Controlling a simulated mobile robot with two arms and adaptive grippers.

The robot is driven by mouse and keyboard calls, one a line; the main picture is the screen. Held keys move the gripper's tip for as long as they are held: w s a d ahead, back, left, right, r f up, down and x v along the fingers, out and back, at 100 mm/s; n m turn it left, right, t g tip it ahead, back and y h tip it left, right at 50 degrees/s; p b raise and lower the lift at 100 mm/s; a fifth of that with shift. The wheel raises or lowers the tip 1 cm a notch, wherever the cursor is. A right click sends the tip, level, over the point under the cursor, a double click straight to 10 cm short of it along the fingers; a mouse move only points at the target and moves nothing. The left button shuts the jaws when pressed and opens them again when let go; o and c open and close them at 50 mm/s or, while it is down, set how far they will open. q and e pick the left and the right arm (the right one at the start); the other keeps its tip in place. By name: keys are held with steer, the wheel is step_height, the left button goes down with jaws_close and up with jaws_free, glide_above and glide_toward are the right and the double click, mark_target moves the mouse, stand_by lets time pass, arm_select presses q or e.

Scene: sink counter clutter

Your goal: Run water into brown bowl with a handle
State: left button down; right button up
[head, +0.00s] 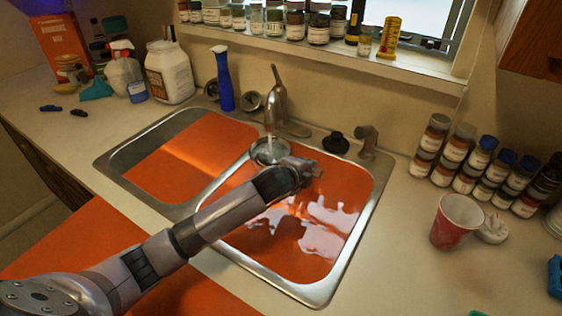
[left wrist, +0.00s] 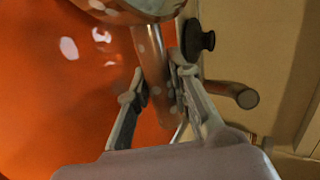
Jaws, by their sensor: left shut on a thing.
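The bowl (head: 270,151) is under the faucet (head: 277,100), over the right sink basin (head: 335,262). Its rim and inside show in the head view, where it looks greyish; in the left wrist view its brownish underside (left wrist: 140,8) is at the top. A pale streak like water (head: 270,134) runs from the spout down into the bowl. My left gripper (head: 300,168) is beside the bowl at its right. In the left wrist view the gripper (left wrist: 158,76) has its fingers on both sides of the bowl's handle (left wrist: 150,55), shut on it. My right gripper is out of view.
A black stopper-like knob (head: 335,143) and a short metal fixture (head: 367,141) stand behind the basin. A blue bottle (head: 223,80) stands left of the faucet. Jars (head: 455,150) and a red cup (head: 457,221) are on the right counter. The left basin (head: 190,160) is free.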

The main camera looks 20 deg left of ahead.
arm_select(q)
steer(key=shift+r, duration=0.1)
stand_by(0.3)
